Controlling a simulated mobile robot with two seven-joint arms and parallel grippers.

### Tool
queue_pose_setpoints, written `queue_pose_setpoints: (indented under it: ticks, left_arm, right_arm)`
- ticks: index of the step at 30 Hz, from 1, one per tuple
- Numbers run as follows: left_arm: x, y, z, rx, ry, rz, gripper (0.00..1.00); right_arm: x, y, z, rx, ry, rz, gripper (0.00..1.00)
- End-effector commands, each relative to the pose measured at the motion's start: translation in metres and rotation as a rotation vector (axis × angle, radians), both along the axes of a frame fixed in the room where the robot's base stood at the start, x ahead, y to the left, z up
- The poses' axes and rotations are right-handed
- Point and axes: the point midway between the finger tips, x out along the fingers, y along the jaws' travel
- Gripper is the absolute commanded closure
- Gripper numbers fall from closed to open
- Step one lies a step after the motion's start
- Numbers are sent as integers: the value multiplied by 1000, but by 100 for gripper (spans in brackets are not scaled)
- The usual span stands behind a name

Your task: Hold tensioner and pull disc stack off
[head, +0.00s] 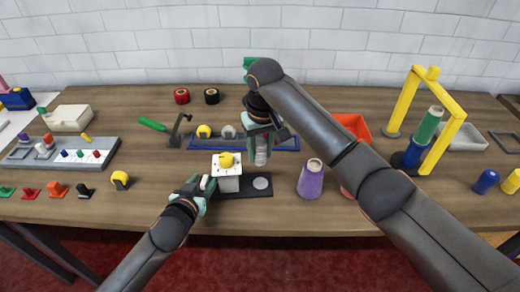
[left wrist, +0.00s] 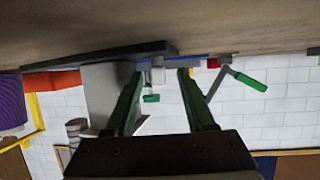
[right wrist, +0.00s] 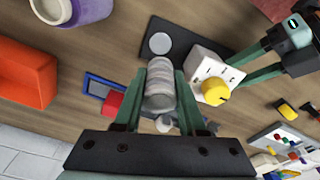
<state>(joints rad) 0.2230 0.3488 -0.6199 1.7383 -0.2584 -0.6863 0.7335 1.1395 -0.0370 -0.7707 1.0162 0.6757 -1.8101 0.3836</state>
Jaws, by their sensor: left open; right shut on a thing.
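The tensioner (head: 228,182) is a white block with a yellow knob, standing on a black base plate (head: 250,192) at the table's front middle. It also shows in the right wrist view (right wrist: 207,62). The silver disc stack (right wrist: 160,88) is between the fingers of my right gripper (right wrist: 158,75), which is shut on it. In the head view the stack (head: 261,157) hangs over the plate, apart from the pale round spot (head: 262,183) on it. My left gripper (head: 203,186) is open beside the tensioner's left side. The left wrist view shows its spread fingers (left wrist: 162,85).
A purple cone spool (head: 311,182) stands right of the plate, with an orange bin (head: 352,124) behind it. A blue tray (head: 215,143) with a yellow ball lies behind the tensioner. A yellow frame (head: 462,118) stands far right.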

Motion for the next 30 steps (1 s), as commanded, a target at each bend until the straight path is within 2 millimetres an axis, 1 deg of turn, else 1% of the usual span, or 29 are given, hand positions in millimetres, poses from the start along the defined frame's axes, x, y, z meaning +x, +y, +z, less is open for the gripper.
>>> queue_pose_setpoints:
  ticks: [12,15,21,30]
  left_arm:
    - [-67,14,27,0,2,0,45]
    - [-80,17,33,1,2,1,45]
    - [-96,21,40,2,1,1,45]
    - [-99,21,42,2,1,1,45]
  right_arm:
    - [0,0,0,0,0,0,100]
    - [0,0,0,0,0,0,100]
    - [0,0,0,0,0,0,100]
    - [0,0,0,0,0,0,100]
